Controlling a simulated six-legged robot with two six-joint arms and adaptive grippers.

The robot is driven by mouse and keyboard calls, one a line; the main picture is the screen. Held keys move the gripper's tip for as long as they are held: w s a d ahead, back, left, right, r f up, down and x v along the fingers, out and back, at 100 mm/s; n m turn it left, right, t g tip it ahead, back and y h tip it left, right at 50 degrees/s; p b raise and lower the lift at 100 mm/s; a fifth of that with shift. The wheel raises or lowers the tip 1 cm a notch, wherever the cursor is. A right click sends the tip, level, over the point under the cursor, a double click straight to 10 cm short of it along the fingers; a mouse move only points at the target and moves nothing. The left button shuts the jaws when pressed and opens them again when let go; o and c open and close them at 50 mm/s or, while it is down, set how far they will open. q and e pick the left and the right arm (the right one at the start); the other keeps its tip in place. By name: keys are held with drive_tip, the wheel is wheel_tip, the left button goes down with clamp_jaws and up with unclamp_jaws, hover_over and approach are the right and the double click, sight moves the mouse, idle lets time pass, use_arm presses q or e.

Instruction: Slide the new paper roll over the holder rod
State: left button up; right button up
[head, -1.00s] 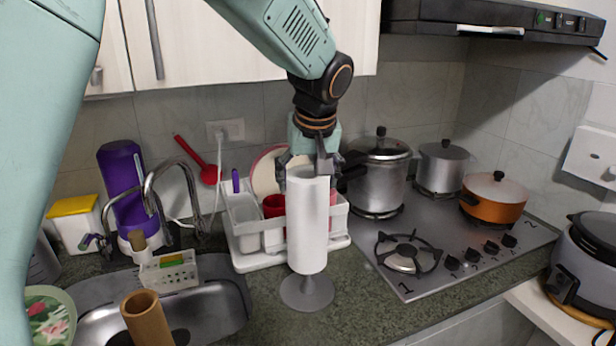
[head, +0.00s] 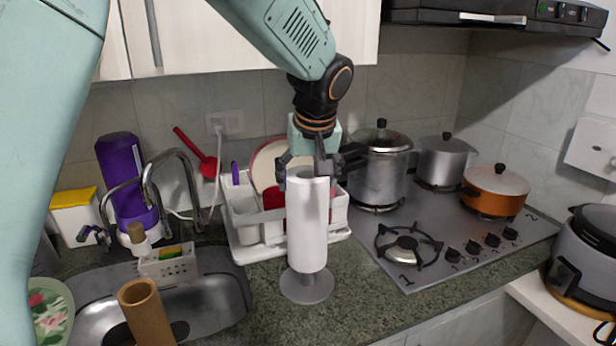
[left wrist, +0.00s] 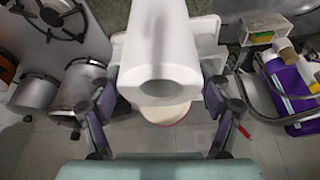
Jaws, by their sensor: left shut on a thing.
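The white paper roll (head: 307,225) stands upright above the round grey base (head: 307,288) of the holder, its lower end close to the base. I cannot tell whether it touches it. The holder's rod is not visible, so I cannot see directly whether the roll is around it. My left gripper (head: 309,172) reaches down from above and is shut on the roll's top end. In the left wrist view, the roll (left wrist: 165,45) lies between the fingers (left wrist: 164,98), with its hollow end facing the camera. My right gripper is out of view.
A white dish rack (head: 246,250) stands close behind the roll. The gas hob (head: 440,262) with pots is to the right. The sink (head: 208,308) is to the left, with an upright brown cardboard tube (head: 146,312) in front. The counter right of the base is clear.

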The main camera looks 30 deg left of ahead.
sight(308, 209)
use_arm(q)
drive_tip(key=shift+f+b, duration=2.1)
drive_tip(key=shift+f, duration=1.3)
drive_tip(key=shift+s, duration=0.1)
drive_tip(key=o, duration=1.2)
drive_tip(key=shift+f, duration=0.1)
drive_tip(key=o, duration=0.4)
